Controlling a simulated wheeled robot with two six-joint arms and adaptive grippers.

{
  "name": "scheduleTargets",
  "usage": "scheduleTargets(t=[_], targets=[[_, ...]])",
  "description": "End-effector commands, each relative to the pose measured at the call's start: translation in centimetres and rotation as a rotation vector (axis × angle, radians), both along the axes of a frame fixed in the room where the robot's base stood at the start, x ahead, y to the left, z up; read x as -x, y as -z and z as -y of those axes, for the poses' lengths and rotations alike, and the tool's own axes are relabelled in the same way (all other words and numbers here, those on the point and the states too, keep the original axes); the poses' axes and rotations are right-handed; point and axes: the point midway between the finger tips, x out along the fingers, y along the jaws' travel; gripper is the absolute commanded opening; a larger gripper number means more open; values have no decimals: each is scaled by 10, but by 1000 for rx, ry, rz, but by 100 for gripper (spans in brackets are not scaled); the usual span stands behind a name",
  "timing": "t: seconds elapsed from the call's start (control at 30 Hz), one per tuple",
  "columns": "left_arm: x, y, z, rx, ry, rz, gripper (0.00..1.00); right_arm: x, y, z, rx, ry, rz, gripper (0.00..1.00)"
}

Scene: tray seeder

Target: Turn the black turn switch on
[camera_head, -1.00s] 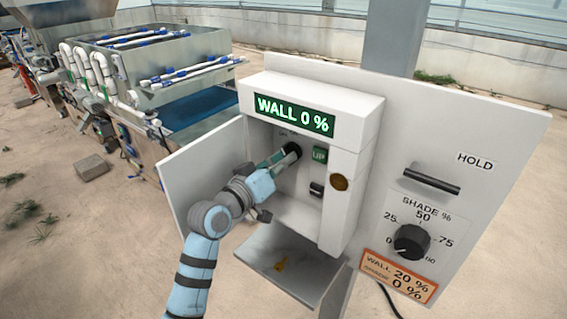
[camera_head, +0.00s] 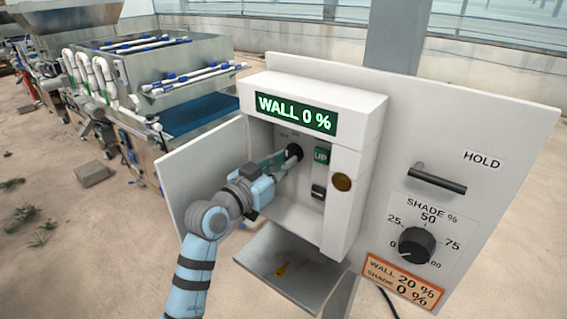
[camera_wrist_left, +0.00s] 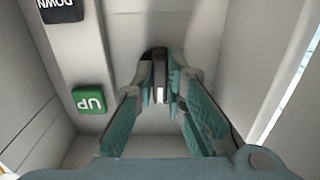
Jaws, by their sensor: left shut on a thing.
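The black turn switch (camera_head: 294,151) is on the back wall inside the open white box, below the green "WALL 0 %" display (camera_head: 296,114). My left gripper (camera_head: 289,160) reaches into the box from the left, its fingertips at the switch. In the left wrist view my left gripper (camera_wrist_left: 160,84) is shut on the upright grip bar of the switch (camera_wrist_left: 159,66), one finger on each side. The switch's round base is partly hidden by the fingers, and its markings are too small to read. My right gripper is not in view.
Right of the switch are a green UP button (camera_head: 321,155) and a black DOWN button (camera_head: 318,192). The open door (camera_head: 206,176) stands left of my arm. A tray (camera_head: 290,266) is below. The right panel has a HOLD handle (camera_head: 437,179) and SHADE dial (camera_head: 417,245).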

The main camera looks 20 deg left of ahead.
Motion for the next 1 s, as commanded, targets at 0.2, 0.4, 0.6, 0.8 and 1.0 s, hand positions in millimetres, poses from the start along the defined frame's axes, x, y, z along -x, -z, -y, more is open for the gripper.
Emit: scheduleTargets(t=[0.2,0.4,0.6,0.8,1.0], targets=[[0,3,0,-5,0,-7,0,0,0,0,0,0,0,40],[0,3,0,-4,0,-6,28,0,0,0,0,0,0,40],[0,1,0,-2,0,-3,32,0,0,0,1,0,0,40],[6,1,-3,-3,-1,-2,32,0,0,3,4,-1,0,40],[50,2,-21,-9,-2,-2,32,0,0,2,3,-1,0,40]])
